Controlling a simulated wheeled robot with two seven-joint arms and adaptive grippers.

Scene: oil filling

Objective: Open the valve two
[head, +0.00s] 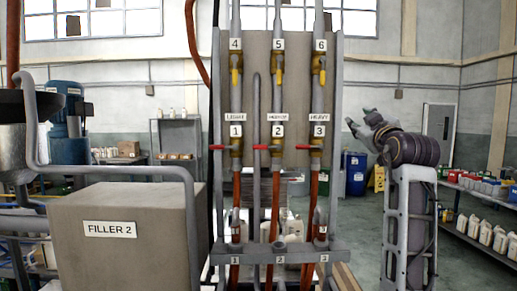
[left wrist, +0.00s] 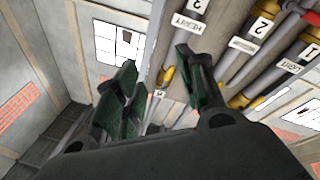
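Valve two (head: 277,146) is a brass valve on the middle pipe, under the label 2. Its red handle (head: 258,147) lies level, pointing left. In the left wrist view the label 2 (left wrist: 262,27) shows tilted at the upper right.
Valve one (head: 237,147) and valve three (head: 316,147) flank valve two, with similar red handles. Yellow-handled valves four to six are above. A grey Filler 2 box (head: 125,255) and a bent pipe rail (head: 110,171) stand at the left. Shelves of bottles line the right.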

